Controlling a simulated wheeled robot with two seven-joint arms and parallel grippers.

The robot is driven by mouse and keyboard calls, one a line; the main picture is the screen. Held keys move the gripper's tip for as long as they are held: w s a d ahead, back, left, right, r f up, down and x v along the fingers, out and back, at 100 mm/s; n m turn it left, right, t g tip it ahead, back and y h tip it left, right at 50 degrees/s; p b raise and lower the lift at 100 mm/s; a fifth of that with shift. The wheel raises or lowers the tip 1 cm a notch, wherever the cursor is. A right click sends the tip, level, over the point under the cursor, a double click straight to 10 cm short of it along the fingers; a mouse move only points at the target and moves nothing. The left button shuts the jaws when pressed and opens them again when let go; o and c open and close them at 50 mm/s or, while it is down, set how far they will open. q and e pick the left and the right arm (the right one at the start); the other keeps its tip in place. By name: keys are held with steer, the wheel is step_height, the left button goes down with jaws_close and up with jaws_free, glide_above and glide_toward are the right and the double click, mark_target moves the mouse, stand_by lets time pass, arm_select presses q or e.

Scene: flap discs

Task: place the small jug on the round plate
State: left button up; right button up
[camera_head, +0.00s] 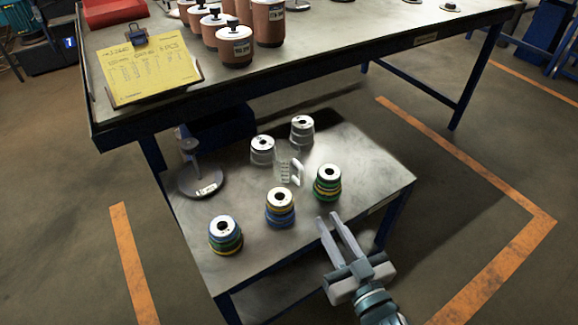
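The small jug (285,164) is clear and see-through, with a pale handle on its right side. It stands upright among the disc stacks in the middle of the low metal table. A dark grey round plate (209,181) lies at the table's left, with an upright rod and knob at its back edge and a small white label at its front. My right gripper (328,218) is over the table's front right edge, in front of the jug and apart from it. Its two fingers are spread, with nothing between them. My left gripper is not in view.
Flap disc stacks surround the jug: two grey ones behind (262,150) (302,130), a green one (327,183) at right, a yellow-blue one (280,208) in front and another (225,235) at front left. A taller workbench (330,60) stands behind, bearing brown canisters (235,47) and a yellow clipboard sheet (150,70).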

glide_toward(303, 182)
steer(key=x, duration=0.5)
steer(key=shift+w+r, duration=0.2)
steer(key=shift+r, duration=0.2)
steer(key=shift+f+x, duration=0.15)
steer(key=shift+x, duration=1.15)
steer(key=shift+f+x, duration=0.15)
steer(key=shift+x, duration=1.2)
steer(key=shift+s+a, duration=0.1)
steer(key=shift+a, duration=0.05)
jaws_close()
